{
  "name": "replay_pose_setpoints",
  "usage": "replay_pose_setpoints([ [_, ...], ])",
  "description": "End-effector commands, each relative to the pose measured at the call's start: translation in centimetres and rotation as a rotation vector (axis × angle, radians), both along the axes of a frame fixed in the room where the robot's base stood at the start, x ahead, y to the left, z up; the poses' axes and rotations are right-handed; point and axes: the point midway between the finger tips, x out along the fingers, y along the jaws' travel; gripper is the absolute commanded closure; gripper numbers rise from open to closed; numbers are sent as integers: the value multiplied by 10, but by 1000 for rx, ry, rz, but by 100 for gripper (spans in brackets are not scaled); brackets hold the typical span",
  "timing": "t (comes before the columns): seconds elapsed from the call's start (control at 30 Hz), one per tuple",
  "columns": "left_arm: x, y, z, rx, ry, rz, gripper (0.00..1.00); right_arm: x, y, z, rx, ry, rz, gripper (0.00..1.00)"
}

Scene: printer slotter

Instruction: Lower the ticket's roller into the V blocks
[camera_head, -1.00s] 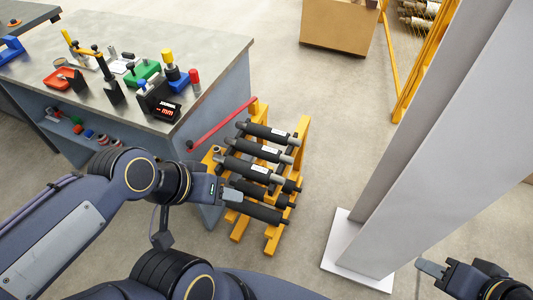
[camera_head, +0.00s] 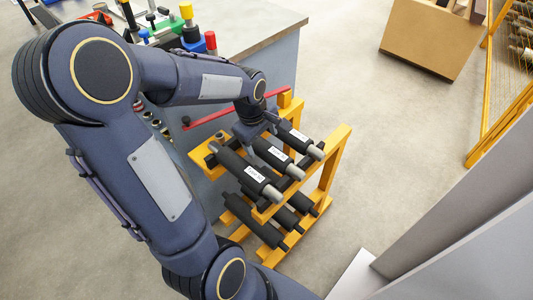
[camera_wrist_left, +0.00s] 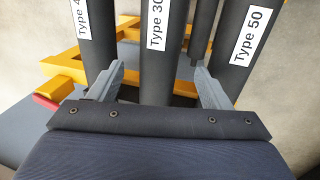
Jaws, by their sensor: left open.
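Several dark rollers with grey ends lie on the yellow rack (camera_head: 341,152) in the head view, the upper ones with white labels. In the left wrist view the roller marked "Type 30" (camera_wrist_left: 160,88), its last digit partly cut off, runs between my left gripper's fingers. My left gripper (camera_wrist_left: 160,75) is open, one finger on each side of it; contact cannot be told. In the head view the gripper (camera_head: 264,131) is over the rack's upper level, partly hidden by my arm. The "Type 50" roller (camera_wrist_left: 238,65) lies to its right. I cannot make out the V blocks or ticket.
The grey workbench (camera_head: 262,32) stands behind my left arm, with several tools and fixtures partly hidden. A red bar (camera_head: 222,115) runs beside the rack. A cardboard box (camera_head: 432,40) stands at the back right, with clear floor between it and the rack.

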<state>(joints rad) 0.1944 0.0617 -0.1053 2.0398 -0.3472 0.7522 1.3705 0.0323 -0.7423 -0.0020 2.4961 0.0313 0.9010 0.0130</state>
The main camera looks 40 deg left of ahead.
Motion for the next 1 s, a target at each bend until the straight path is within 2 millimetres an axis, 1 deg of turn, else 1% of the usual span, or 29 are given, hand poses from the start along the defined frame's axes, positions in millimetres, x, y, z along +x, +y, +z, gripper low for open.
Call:
replay_pose_setpoints([
  [0.03,1,0,-8,-1,3,0,28,0,0,-3,0,0,0,64],
  [0.2,9,-2,-33,-1,3,-1,28,0,0,-11,0,0,0,64],
  [0.3,12,-2,-44,-1,2,-1,28,0,0,-14,0,0,0,64],
  [0.4,13,-2,-49,0,1,-2,28,0,0,-15,0,0,0,64],
  [0.6,13,-2,-49,-1,-1,-2,28,0,0,-14,0,0,0,64],
  [0.63,13,-2,-49,-1,-1,-2,30,0,0,-14,0,0,0,64],
  [1.0,13,-2,-49,-1,0,-2,78,0,0,-14,0,0,0,64],
])
